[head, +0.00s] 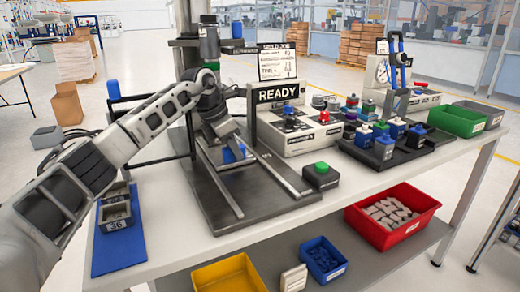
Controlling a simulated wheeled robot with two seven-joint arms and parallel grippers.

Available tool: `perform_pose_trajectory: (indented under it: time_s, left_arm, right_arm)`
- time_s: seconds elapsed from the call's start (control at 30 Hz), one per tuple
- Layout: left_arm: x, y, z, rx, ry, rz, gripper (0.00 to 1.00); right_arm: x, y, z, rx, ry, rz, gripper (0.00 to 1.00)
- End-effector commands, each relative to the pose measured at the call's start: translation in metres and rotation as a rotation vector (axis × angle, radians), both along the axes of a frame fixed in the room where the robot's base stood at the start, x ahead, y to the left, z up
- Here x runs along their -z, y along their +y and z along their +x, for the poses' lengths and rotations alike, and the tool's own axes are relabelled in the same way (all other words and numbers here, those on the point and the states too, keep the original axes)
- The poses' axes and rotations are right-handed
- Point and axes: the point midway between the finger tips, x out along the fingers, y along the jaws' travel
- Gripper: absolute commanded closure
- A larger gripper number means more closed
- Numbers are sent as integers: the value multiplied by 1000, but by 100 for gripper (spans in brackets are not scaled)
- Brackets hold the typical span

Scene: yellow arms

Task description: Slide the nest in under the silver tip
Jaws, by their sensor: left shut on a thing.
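The nest (230,156) is partly hidden under my left gripper. A blue part of it shows between the two pale rails of the dark press base (215,200). My left gripper (230,146) comes in from the left and is shut on the nest, low over the rails. The press head (209,42) hangs from the column above and behind my wrist. The silver tip at its lower end is hidden or cannot be made out behind my arm. The front part of the rails is bare. My right gripper is not in view.
A READY display (278,95) and a green button box (321,175) stand right of the rails. A dark tray of blue-topped parts (385,150) and a green bin (458,120) are farther right.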

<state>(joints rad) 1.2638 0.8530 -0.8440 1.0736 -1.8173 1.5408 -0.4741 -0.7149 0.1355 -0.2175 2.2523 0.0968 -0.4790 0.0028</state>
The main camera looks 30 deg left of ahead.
Motion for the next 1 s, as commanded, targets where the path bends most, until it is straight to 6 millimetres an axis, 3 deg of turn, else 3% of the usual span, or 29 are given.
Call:
perform_pose_trajectory:
  time_s: [0.17,0.5,0.53,0.6,0.87,1.0]
  left_arm:
    - [-2,16,-1,-16,-4,0,100]
    - [-3,18,1,-19,-11,3,100]
    - [-3,18,1,-19,-11,4,73]
    - [-3,18,1,-19,-10,4,56]
    - [-1,15,0,-15,-4,0,56]
    - [-10,15,1,-15,-6,0,56]
  right_arm:
    - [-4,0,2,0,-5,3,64]
    - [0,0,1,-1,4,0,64]
    - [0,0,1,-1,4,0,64]
    - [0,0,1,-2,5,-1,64]
    - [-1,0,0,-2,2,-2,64]
    - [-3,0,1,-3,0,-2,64]
